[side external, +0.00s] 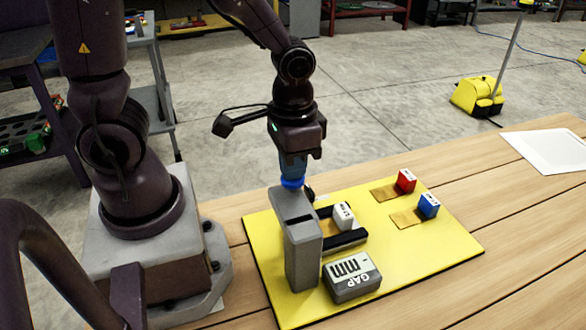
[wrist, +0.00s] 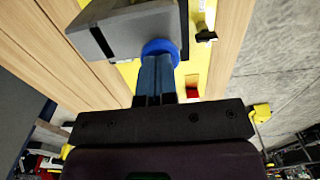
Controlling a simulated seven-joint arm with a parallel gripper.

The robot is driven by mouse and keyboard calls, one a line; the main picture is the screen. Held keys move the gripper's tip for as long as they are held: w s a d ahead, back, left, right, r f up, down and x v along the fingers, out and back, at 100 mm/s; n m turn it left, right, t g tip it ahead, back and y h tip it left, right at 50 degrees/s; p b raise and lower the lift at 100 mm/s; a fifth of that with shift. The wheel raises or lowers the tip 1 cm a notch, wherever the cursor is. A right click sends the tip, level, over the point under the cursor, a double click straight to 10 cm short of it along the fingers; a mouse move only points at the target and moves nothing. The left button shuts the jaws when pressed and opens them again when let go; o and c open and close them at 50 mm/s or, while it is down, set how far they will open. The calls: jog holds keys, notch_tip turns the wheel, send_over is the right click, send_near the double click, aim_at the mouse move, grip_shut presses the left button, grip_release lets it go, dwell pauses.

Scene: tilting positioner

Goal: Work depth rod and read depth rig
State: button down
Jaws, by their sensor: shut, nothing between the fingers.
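A yellow board (side external: 400,262) on the wooden table carries the rig. A tall grey post (side external: 303,255) stands on it, with a dark slot near its top; its grey body also shows in the wrist view (wrist: 130,35). A blue round knob (side external: 292,183), likely the depth rod's end, sits at the post's top and also shows in the wrist view (wrist: 160,47). My gripper (side external: 292,175) is shut, pointing down with its fingertips at the knob; whether they touch it I cannot tell. A grey box marked "GAP mm" (side external: 352,280) lies in front; no reading is legible.
A white labelled block (side external: 343,216) sits between black rails (side external: 345,241) beside the post. A red block (side external: 406,181) and a blue block (side external: 429,206) stand near tan patches at the board's far side. A white sheet (side external: 550,153) lies right. The board's right front is clear.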

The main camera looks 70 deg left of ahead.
jog(key=shift+f, duration=0.55)
jog(key=shift+r, duration=3.8)
jog(key=shift+s, duration=0.15)
jog(key=s+a+r+t, duration=0.1)
jog(key=s+r+t, duration=0.1)
jog(key=r, duration=0.2)
jog(key=s+a+r+t, duration=0.1)
jog(key=s+r+t, duration=0.1)
jog(key=r, duration=0.3)
jog(key=shift+a+r+t, duration=0.25)
jog(key=shift+t, duration=0.55)
